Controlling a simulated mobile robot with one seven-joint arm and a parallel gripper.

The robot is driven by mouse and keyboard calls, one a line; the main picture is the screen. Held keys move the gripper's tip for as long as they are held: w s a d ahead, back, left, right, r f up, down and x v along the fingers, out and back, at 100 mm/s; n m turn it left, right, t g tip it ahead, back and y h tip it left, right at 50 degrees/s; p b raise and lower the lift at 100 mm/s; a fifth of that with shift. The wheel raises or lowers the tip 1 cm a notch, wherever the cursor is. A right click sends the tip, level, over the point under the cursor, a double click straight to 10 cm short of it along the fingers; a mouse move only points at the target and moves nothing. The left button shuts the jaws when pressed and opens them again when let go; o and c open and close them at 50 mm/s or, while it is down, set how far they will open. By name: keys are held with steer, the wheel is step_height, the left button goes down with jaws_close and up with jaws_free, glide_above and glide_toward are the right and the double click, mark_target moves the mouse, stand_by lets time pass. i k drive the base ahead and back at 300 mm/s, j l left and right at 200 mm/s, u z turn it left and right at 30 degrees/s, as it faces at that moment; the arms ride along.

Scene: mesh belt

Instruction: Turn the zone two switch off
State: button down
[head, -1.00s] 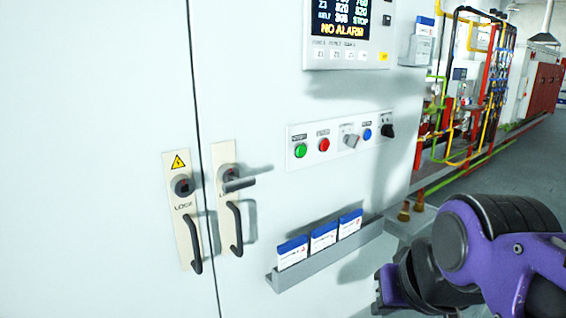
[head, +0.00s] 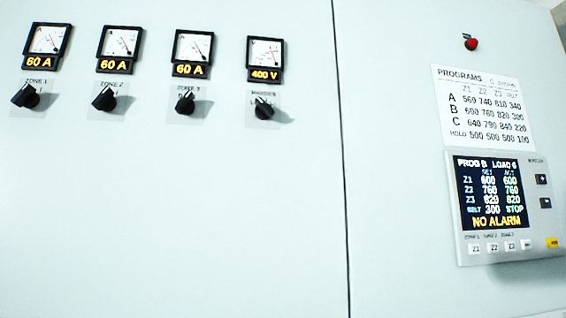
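The zone two switch (head: 105,98) is a black rotary knob on the pale cabinet, second from the left in a row of knobs. Its label reads ZONE 2. The pointer markings are too blurred to read its position. Above it, an ammeter (head: 120,42) has a lit amber 60 A readout. The zone one switch (head: 26,96) is to its left and the zone three switch (head: 186,102) to its right. My gripper and arm are not in this view.
A fourth knob (head: 263,108) sits under a 400 V meter (head: 265,52). Right of the door seam are a red lamp (head: 471,43), a programs sheet (head: 484,108) and a control display (head: 493,195) reading NO ALARM. The panel below the knobs is bare.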

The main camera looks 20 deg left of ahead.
mark_target(106, 101)
steer(key=u, duration=2.05)
